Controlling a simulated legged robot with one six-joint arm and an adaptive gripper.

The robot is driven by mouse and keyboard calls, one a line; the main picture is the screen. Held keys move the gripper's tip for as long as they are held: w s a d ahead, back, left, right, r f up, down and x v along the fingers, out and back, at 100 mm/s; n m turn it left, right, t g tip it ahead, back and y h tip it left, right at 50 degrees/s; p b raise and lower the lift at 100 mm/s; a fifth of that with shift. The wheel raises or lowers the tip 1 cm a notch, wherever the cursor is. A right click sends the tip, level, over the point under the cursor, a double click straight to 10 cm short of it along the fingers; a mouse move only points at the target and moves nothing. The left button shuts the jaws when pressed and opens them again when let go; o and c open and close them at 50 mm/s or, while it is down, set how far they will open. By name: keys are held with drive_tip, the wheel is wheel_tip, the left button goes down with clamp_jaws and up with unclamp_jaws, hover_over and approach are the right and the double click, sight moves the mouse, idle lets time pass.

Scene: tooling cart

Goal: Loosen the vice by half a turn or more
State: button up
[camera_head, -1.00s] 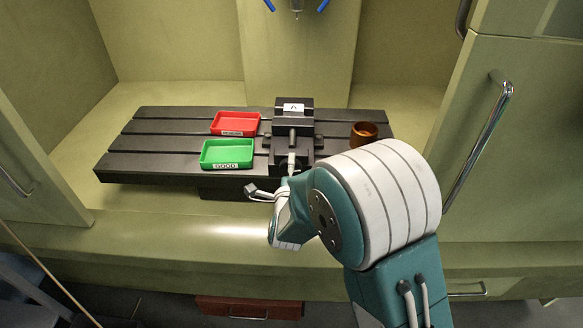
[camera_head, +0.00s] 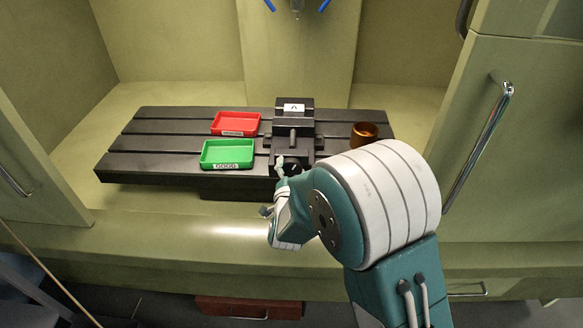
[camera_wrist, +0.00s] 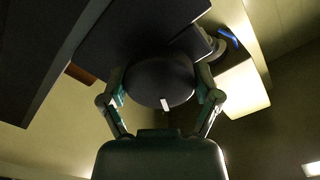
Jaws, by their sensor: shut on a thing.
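The vice (camera_head: 294,122) is a black block stack with a white label, standing on the slotted table in the head view. My gripper (camera_head: 279,185) is at the vice's near end. In the wrist view my gripper (camera_wrist: 160,88) has one finger on each side of the round dark vice knob (camera_wrist: 150,78), shut on its rim. A short white mark (camera_wrist: 164,103) shows on the knob's near edge.
A green tray (camera_head: 203,158) and a red tray (camera_head: 214,126) sit left of the vice on the slotted table (camera_head: 150,150). A brown pot (camera_head: 364,136) stands to its right. Cabinet doors with metal handles flank the bay.

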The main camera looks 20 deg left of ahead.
drive_tip(key=n, duration=0.4)
drive_tip(key=shift+s+f+n, duration=0.1)
drive_tip(key=shift+f+n, duration=0.2)
drive_tip(key=shift+f, duration=0.1)
drive_tip(key=n, duration=0.5)
drive_tip(key=shift+n, duration=0.3)
drive_tip(key=n, duration=0.4)
drive_tip(key=shift+n, duration=0.3)
drive_tip(key=n, duration=1)
drive_tip(key=shift+n, duration=0.4)
drive_tip(key=n, duration=0.4)
drive_tip(key=shift+n, duration=0.3)
drive_tip(key=n, duration=0.9)
